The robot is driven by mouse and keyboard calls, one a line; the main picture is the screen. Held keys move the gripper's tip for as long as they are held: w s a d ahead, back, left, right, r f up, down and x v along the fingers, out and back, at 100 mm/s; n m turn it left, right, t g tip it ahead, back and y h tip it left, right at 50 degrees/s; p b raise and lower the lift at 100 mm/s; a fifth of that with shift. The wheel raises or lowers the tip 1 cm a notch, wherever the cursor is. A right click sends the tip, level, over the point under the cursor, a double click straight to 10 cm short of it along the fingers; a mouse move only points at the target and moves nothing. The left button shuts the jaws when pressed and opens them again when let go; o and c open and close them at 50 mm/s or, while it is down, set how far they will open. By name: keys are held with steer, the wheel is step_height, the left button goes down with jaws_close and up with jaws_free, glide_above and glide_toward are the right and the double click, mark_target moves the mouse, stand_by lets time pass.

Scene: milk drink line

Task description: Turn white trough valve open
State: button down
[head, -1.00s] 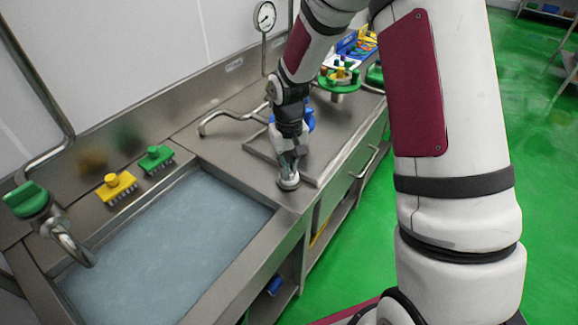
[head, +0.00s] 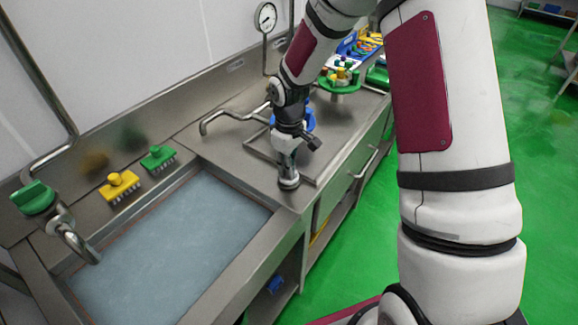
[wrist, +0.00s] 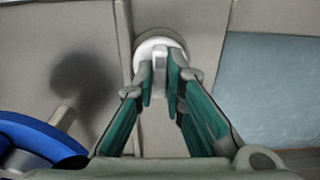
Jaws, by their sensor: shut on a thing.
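The white trough valve (wrist: 160,44) is a round white knob with a raised grip bar, at the top centre of the wrist view. In the head view its round base (head: 289,184) shows on the steel counter by the trough's right corner. My gripper (wrist: 161,80) points down at it, with its two green-backed fingers shut on the bar. In the head view my gripper (head: 288,165) stands over the valve and hides most of it.
A trough (head: 170,245) of greyish-blue liquid lies left of the valve. Yellow (head: 119,186) and green (head: 157,158) brushes lie on its back ledge. A bent pipe (head: 225,118) and a blue wheel (head: 308,119) are behind my gripper. A green tap handle (head: 33,198) is far left.

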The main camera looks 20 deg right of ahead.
stand_by(0.4)
steer(key=c, duration=1.7)
jaws_free()
steer(key=shift+o, duration=0.2)
step_height(320, 180, up, 12)
